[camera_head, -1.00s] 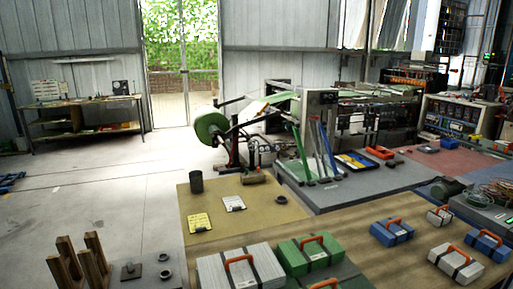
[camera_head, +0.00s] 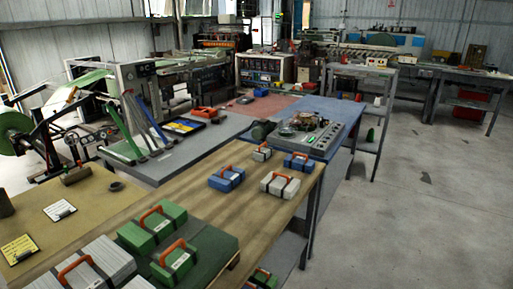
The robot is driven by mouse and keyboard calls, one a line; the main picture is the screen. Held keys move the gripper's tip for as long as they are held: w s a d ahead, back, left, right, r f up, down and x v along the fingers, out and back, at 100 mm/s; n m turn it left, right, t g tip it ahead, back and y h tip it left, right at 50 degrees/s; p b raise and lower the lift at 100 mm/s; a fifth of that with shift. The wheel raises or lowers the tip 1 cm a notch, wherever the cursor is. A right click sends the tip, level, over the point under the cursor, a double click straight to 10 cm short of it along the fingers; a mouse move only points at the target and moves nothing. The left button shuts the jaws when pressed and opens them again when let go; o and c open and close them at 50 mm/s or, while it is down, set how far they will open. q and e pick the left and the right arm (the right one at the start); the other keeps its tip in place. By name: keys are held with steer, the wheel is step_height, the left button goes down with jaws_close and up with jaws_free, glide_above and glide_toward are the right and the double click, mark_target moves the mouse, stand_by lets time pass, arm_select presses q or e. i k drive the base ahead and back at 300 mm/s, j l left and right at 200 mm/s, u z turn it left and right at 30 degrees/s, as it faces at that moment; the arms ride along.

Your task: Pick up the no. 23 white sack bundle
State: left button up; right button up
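Strapped bundles with orange handles lie on the wooden bench. A large white bundle (camera_head: 95,268) is at the bottom left, partly cut off by the frame. A smaller white bundle (camera_head: 280,185) with dark straps lies near the bench's right edge. A small pale bundle (camera_head: 262,152) lies farther back. I cannot read a number on any of them, so I cannot tell which is no. 23. Neither of my grippers is in view.
Green bundles (camera_head: 152,228) (camera_head: 175,262) and blue bundles (camera_head: 226,178) (camera_head: 299,161) share the bench (camera_head: 190,195). A machine unit (camera_head: 308,133) stands on the blue table behind. Shelving (camera_head: 362,95) stands at right. The grey floor (camera_head: 420,220) at right is largely clear.

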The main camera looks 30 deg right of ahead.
mark_target(264, 152)
steer(key=z, duration=1)
